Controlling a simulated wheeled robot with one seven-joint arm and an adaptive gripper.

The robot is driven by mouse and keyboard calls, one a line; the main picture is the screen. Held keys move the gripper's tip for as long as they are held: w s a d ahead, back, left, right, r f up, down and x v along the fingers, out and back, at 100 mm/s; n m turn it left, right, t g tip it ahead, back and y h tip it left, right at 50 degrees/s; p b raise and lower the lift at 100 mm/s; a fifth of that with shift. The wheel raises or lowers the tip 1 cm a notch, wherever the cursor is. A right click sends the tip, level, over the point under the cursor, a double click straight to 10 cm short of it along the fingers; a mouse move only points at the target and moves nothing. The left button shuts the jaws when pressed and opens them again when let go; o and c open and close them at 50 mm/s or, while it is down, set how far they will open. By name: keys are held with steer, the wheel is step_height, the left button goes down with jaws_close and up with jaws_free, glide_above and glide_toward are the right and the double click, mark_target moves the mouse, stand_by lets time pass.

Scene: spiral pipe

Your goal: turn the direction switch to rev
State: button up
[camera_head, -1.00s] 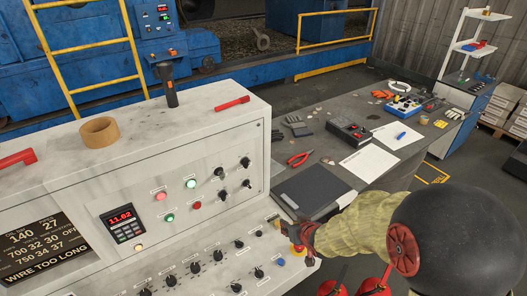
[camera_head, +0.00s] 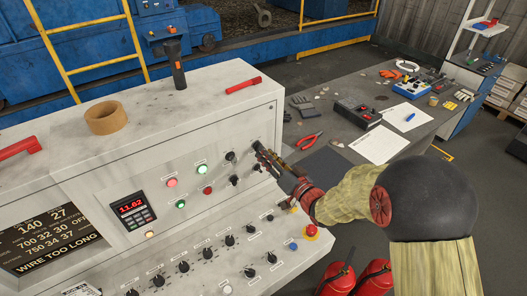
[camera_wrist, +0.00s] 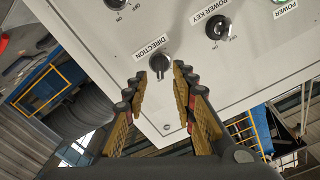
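The direction switch (camera_wrist: 160,63) is a small black rotary knob on the light grey panel, with a DIRECTION label beside it in the wrist view. My gripper (camera_wrist: 160,76) is open, with one fingertip on each side of the knob and a gap visible on both sides. In the head view my gripper (camera_head: 262,152) is at the right end of the upright panel and largely covers the direction switch there. The rev marking cannot be read.
The power key knob (camera_wrist: 218,27) is close by, and another black knob (camera_head: 256,168) is just below my gripper. A red emergency button (camera_head: 311,232) stands on the sloped desk. A flashlight (camera_head: 177,64) and a tape roll (camera_head: 106,118) are on the console top.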

mark_target(258, 147)
steer(key=shift+x, duration=1.45)
steer(key=shift+c, duration=0.8)
jaws_close()
